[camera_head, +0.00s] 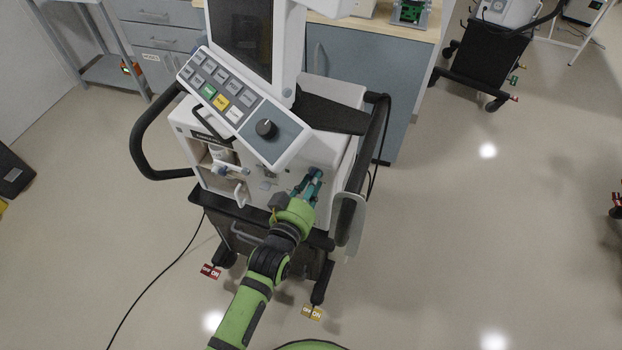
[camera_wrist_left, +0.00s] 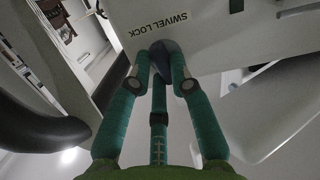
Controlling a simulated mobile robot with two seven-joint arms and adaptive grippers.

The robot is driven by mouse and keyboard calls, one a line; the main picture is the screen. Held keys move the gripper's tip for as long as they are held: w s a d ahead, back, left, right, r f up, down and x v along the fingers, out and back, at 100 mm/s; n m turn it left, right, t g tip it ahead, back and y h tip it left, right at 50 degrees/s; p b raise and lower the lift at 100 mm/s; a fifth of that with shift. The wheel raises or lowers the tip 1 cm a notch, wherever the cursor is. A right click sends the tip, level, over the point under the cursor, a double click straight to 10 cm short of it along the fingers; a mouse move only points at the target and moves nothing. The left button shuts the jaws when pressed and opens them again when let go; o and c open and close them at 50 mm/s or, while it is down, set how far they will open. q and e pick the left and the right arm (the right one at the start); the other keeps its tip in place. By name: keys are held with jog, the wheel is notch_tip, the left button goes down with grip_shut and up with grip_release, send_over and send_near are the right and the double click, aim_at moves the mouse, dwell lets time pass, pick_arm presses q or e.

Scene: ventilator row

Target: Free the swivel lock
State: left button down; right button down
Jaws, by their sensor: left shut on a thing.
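The ventilator (camera_head: 295,160) stands on a wheeled cart in the head view. In the left wrist view a black SWIVEL LOCK label (camera_wrist_left: 165,22) is printed on its white housing. A dark rounded knob (camera_wrist_left: 168,46) sits just below the label. My left gripper (camera_head: 312,178) reaches the front panel, right of centre. In the left wrist view its teal fingers (camera_wrist_left: 163,72) are shut on the knob, and they hide part of it. The knob's turn position cannot be told. My right gripper is not in view.
A control panel with buttons and a dial (camera_head: 266,128) juts out above my arm. Black side handles (camera_head: 140,150) flank the cart. Red (camera_head: 210,271) and yellow (camera_head: 312,312) tags sit at the front casters. Open floor lies to the right; a cable crosses it at left.

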pick_arm(q)
jog(key=shift+m, duration=0.7)
jog(key=c, duration=1.1)
grip_release()
jog(key=shift+s, duration=0.1)
jog(key=v, duration=1.2)
jog(key=shift+d, duration=0.15)
